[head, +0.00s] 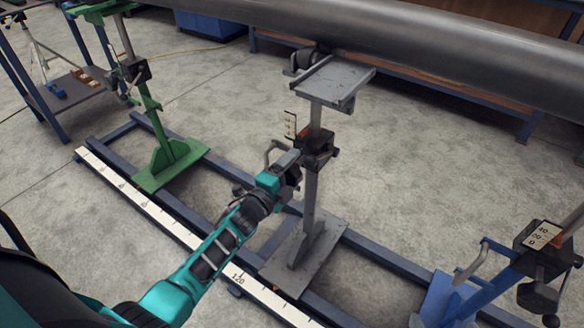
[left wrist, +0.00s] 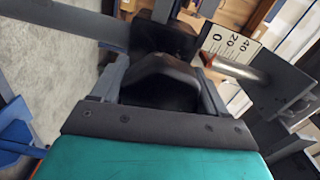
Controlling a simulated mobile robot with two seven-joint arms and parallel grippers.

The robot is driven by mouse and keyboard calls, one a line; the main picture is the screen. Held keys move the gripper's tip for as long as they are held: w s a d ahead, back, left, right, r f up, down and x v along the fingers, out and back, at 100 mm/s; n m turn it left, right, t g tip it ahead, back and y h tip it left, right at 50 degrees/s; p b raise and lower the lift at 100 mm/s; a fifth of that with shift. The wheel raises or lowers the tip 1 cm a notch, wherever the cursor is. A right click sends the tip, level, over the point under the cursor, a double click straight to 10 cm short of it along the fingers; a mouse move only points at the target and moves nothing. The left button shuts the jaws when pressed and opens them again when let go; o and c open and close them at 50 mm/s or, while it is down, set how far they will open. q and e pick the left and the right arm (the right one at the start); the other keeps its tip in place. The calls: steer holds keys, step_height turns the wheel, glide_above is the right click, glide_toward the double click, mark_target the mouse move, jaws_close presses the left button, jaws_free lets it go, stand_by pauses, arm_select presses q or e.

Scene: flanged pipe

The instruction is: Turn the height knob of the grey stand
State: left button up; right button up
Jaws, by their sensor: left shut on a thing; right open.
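The grey stand has a flat top plate (head: 335,82), a thin post (head: 311,195) and a base plate (head: 310,255). A dark clamp block with a white scale (head: 290,125) sits midway up the post. My left gripper (head: 292,162) is at this block, on its lower left side. In the left wrist view, the two fingers of my left gripper are closed on the sides of a black knob (left wrist: 162,82). The knob is hidden behind the gripper in the head view. The scale (left wrist: 232,45) and a red pointer (left wrist: 207,61) show beside the knob. My right gripper is not in view.
A large grey pipe (head: 400,45) runs above the stand. A green stand (head: 165,150) is at the left and a blue stand (head: 470,290) at the lower right. Blue floor rails and a white measuring strip (head: 150,208) run below. A crank handle (head: 275,150) is close to my gripper.

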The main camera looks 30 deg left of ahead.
stand_by(0.3)
arm_select(q)
steer(key=o, duration=1)
steer(key=shift+o, duration=0.2)
steer(key=s+a+p, duration=0.1)
steer(key=s+p, duration=0.2)
steer(key=s, duration=0.9)
steer(key=shift+s+a, duration=0.4)
arm_select(e)
steer(key=shift+s+d+r, duration=0.15)
steer(key=shift+d+r, duration=0.05)
steer(key=shift+r, duration=0.2)
steer(key=shift+s+d+r, duration=0.1)
steer(key=shift+d+r, duration=0.1)
steer(key=shift+r, duration=0.2)
arm_select(q)
steer(key=shift+n, duration=0.3)
